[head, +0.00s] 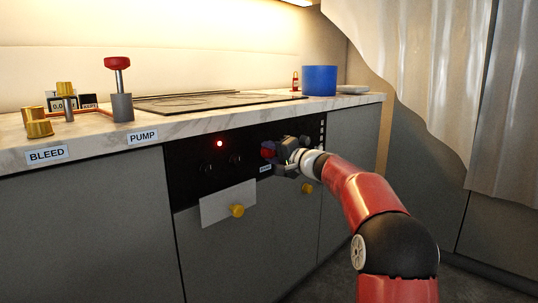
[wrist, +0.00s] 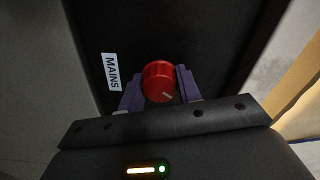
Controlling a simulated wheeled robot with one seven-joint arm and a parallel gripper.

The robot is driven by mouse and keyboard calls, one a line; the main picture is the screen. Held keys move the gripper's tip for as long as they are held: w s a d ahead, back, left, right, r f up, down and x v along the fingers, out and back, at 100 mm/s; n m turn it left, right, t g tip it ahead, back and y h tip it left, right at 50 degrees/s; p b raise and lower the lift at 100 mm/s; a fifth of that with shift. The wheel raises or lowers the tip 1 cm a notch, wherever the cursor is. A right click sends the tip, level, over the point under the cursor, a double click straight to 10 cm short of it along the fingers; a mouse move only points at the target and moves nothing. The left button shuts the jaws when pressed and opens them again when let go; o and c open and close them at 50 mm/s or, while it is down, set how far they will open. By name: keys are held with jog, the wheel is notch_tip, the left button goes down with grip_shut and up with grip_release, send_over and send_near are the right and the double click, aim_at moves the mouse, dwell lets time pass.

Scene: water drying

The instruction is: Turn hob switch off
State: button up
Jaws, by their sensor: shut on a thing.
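A red round knob (wrist: 159,80) with a pale pointer line sits on the black panel, beside a white label reading MAINS (wrist: 111,72) in the wrist view. My gripper (wrist: 160,88) has its two fingers on either side of the knob and is shut on it. In the head view the gripper (head: 272,153) reaches the right part of the black control panel (head: 190,176), partly hiding the red knob. A red light (head: 220,143) glows on the panel to the left. The black hob (head: 215,101) lies in the worktop above.
A blue pot (head: 319,80) stands at the right of the worktop (head: 240,117). A red-topped pump handle (head: 118,64) and brass fittings (head: 39,122) stand at the left.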

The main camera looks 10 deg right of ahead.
jog(key=m+p, duration=0.1)
jog(key=m, duration=0.5)
jog(key=shift+m+p, duration=0.9)
jog(key=shift+m, duration=1.6)
jog(key=shift+f, duration=0.1)
jog(key=o, duration=1)
jog(key=shift+c, duration=0.2)
jog(key=b+v, duration=0.1)
jog(key=v, duration=0.6)
jog(key=shift+s+d, duration=0.25)
jog(key=shift+s, duration=0.05)
